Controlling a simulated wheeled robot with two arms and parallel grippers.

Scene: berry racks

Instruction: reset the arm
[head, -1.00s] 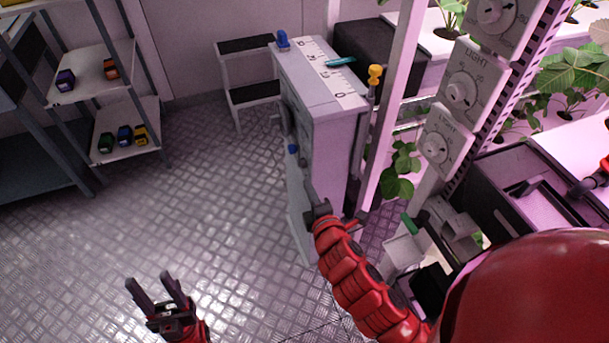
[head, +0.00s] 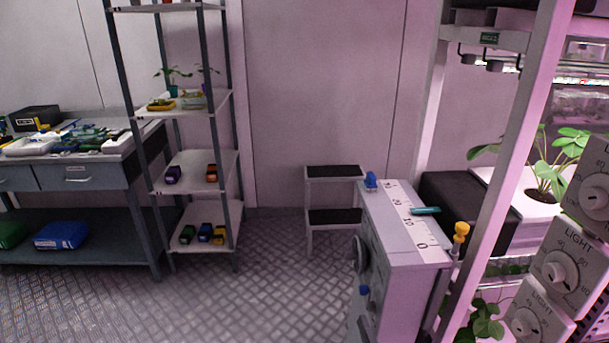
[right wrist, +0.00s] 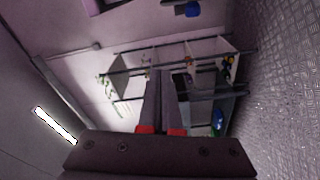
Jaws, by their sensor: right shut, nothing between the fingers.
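My right gripper (right wrist: 161,75) shows in the right wrist view, with its two dark fingers together and nothing between them. Red parts show at the base of the fingers. It is in free space, pointing towards the shelf rack (right wrist: 205,75), which is some way off and looks tilted there. Neither arm nor gripper shows in the head view. My left gripper is out of sight.
In the head view, a grey cabinet (head: 408,258) with a ruler strip stands at right, beside plant racks. A step stool (head: 334,172), the shelf rack (head: 196,158) and a cluttered workbench (head: 100,180) stand behind. The metal floor (head: 265,285) at centre is clear.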

